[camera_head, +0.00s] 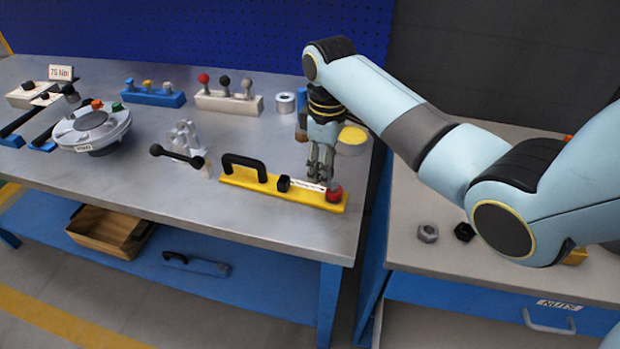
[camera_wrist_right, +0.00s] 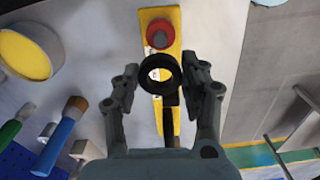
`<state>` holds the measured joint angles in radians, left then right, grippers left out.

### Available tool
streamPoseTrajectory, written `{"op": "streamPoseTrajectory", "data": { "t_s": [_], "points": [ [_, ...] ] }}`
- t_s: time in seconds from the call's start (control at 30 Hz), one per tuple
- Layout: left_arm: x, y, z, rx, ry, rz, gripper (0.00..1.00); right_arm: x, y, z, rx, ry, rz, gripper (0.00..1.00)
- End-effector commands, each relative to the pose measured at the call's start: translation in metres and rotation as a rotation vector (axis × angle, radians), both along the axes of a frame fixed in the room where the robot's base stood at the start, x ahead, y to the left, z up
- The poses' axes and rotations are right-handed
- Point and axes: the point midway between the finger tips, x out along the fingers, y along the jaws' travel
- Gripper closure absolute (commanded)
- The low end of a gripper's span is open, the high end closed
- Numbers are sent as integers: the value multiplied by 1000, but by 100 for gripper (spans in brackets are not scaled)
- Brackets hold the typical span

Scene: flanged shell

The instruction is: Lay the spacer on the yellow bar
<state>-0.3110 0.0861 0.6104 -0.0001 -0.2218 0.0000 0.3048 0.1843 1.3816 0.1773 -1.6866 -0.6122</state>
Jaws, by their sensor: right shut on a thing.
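The yellow bar (camera_head: 262,186) lies near the front of the grey bench, with a black handle (camera_head: 243,163), a black block (camera_head: 284,183), a white marked strip and a red knob (camera_head: 334,192) on it. My right gripper (camera_head: 320,178) points down over the knob end. In the right wrist view, my right gripper (camera_wrist_right: 163,78) is shut on a black ring (camera_wrist_right: 159,89), the spacer. The bar and the red knob (camera_wrist_right: 160,33) show behind it. Whether the ring touches the bar is hidden. My left gripper is not in view.
A black-ended rod (camera_head: 178,155) and grey pieces (camera_head: 184,136) are left of the bar. A yellow-topped round container (camera_head: 352,138) stands behind the gripper. Racks of knobs (camera_head: 228,102) line the back. Nuts (camera_head: 428,233) lie on the right bench.

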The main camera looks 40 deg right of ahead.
Motion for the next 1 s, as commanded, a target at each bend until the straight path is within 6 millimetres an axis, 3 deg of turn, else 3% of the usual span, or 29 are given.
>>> {"op": "streamPoseTrajectory", "data": {
  "t_s": [0.2, 0.5, 0.9, 0.93, 1.0],
  "points": [
    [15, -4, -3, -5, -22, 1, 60, 23, 13, -16, 0, 0, 0, 93],
    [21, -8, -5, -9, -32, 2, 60, 23, 14, -54, -1, 2, 0, 93],
    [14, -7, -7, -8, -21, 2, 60, 23, 14, -60, 0, 0, 0, 93],
    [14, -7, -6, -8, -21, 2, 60, 23, 14, -59, -1, 1, 0, 53],
    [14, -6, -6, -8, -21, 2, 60, 23, 14, -59, 0, 0, 0, 44]
  ]
}}
